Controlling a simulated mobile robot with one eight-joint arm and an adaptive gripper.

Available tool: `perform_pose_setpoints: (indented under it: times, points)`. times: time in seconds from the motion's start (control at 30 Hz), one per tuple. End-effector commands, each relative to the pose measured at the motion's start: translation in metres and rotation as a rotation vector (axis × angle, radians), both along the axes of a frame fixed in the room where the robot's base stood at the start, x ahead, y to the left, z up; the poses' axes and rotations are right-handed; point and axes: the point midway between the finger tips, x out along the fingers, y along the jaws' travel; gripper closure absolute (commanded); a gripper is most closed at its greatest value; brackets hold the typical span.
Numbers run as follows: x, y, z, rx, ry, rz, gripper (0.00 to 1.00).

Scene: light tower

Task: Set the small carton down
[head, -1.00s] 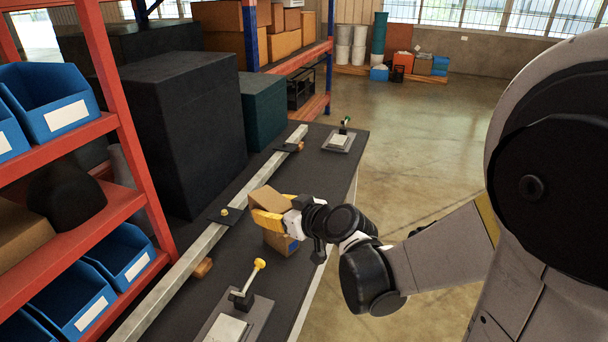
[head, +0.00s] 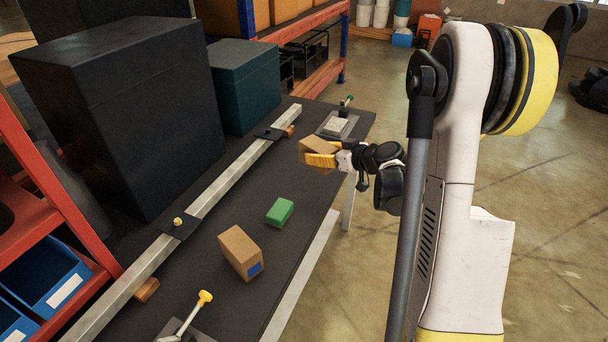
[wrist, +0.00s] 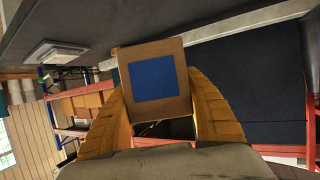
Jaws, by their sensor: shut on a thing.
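The small brown carton (head: 317,144) is between the yellow fingers of my gripper (head: 308,158), near the right edge of the dark bench toward its far end. In the wrist view the carton (wrist: 155,80) shows a blue square on the face toward me, with a finger of my gripper (wrist: 155,95) on each side. The gripper is shut on it. I cannot tell whether its underside touches the bench. A larger brown carton (head: 239,250) with a blue patch stands on the nearer bench top (head: 268,275), apart from my gripper.
A green block (head: 280,212) lies between the standing carton and my gripper. A metal rail (head: 215,182) runs along the bench. A fixture with a green-tipped lever (head: 337,124) is just beyond the gripper; a yellow-knobbed lever (head: 204,297) is at the near end. Dark boxes stand left.

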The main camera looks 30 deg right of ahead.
Motion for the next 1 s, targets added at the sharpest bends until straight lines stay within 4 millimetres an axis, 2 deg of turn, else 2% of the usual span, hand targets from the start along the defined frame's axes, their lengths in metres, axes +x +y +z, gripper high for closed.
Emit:
perform_pose_setpoints:
  times: [0.03, 0.1, 0.27, 0.37, 0.7, 0.83, 1.0]
  points:
    - [0.0, -0.017, -0.007, 0.0, -0.003, -0.004, 0.82]
    - [0.0, -0.032, -0.014, 0.001, -0.008, -0.004, 0.82]
    - [0.002, -0.048, -0.025, -0.001, -0.015, -0.001, 0.82]
    - [0.016, -0.044, -0.036, -0.002, -0.015, 0.002, 0.82]
    - [0.089, -0.012, -0.084, 0.0, -0.016, 0.002, 0.82]
    - [0.103, -0.007, -0.092, -0.001, -0.015, 0.0, 0.82]
    - [0.107, -0.006, -0.101, -0.001, -0.015, -0.002, 0.82]
